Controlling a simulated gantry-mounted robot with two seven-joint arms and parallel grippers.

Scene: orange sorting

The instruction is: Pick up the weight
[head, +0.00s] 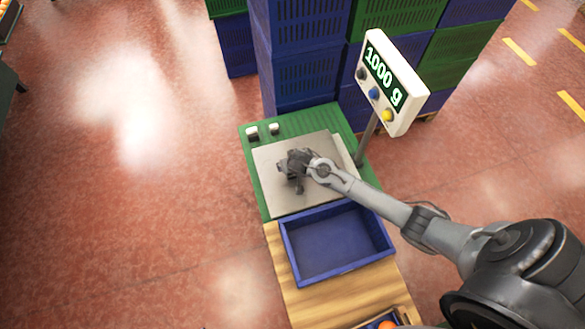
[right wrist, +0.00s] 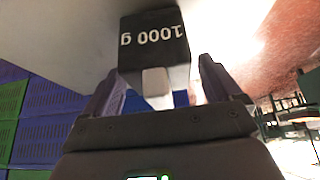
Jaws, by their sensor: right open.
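The weight (right wrist: 154,42) is a dark block marked "1000 g" with a pale knob, seen in the right wrist view. It stands on the pale scale plate (head: 270,200). My right gripper (head: 293,172) is low over the plate, and it also shows in the right wrist view (right wrist: 160,70). Its two fingers are open, one on each side of the weight's knob, with gaps visible. In the head view the gripper and wrist hide the weight. My left gripper is in neither view.
The scale display (head: 385,80) reads "1000 g" on a post at the right. An empty blue crate (head: 335,243) sits in front, on a wooden surface (head: 345,300). Stacked blue and green crates (head: 300,60) stand behind.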

